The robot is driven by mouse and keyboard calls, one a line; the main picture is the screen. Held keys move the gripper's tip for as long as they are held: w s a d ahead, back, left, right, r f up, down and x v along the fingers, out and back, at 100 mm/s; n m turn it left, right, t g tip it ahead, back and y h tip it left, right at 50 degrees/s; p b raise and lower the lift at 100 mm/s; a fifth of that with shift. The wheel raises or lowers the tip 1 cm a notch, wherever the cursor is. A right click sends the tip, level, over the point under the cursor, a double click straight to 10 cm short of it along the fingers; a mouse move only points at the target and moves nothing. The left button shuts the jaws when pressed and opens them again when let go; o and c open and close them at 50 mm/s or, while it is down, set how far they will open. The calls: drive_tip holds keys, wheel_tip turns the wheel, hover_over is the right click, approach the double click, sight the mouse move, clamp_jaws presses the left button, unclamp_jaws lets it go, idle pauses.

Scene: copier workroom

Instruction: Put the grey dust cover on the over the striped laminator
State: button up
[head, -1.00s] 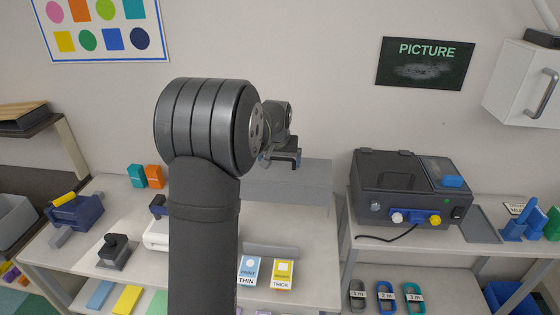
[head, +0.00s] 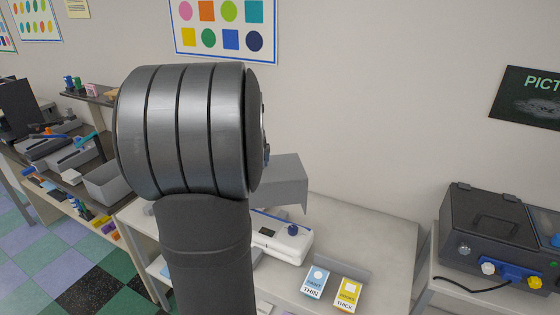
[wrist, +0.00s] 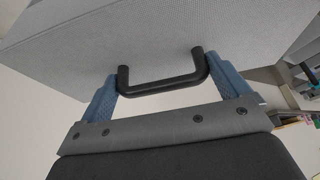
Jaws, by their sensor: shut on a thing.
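The grey dust cover (head: 284,182) is a box-like shell, held in the air above the middle table in the head view. A white machine (head: 292,243) with a dark panel, a blue edge and a blue knob stands on the table below the cover, partly hidden by my arm. I cannot make out stripes on it clearly.
A blue PAINT/THIN card (head: 315,282) and a yellow THICK card (head: 347,292) stand at the table's front, before a grey bar. A dark machine (head: 490,237) is on the right table. The table top (head: 375,235) right of the white machine is clear. Shelves with tools fill the left.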

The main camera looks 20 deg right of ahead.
drive_tip(key=shift+s+a, duration=0.1)
drive_tip(key=shift+a, duration=1.1)
drive_tip(key=shift+a+f+m, duration=0.1)
drive_tip(key=shift+f+m, duration=0.4)
drive_tip(key=shift+f, duration=0.35)
drive_tip(key=d+f+m+g+h, duration=0.1)
drive_tip(key=d+f+m+h, duration=0.1)
drive_tip(key=d+f+m, duration=0.4)
drive_tip(key=shift+s+d+f+h, duration=0.15)
drive_tip(key=shift+d+f+h, duration=0.15)
drive_tip(key=shift+d+f, duration=0.45)
drive_tip(key=shift+d+r, duration=0.1)
drive_tip(key=shift+d, duration=0.05)
wheel_tip(320, 180, down, 8)
drive_tip(key=shift+f, duration=0.25)
drive_tip(key=o, duration=0.8)
drive_tip(key=v, duration=1.7)
drive_tip(key=shift+r, duration=0.3)
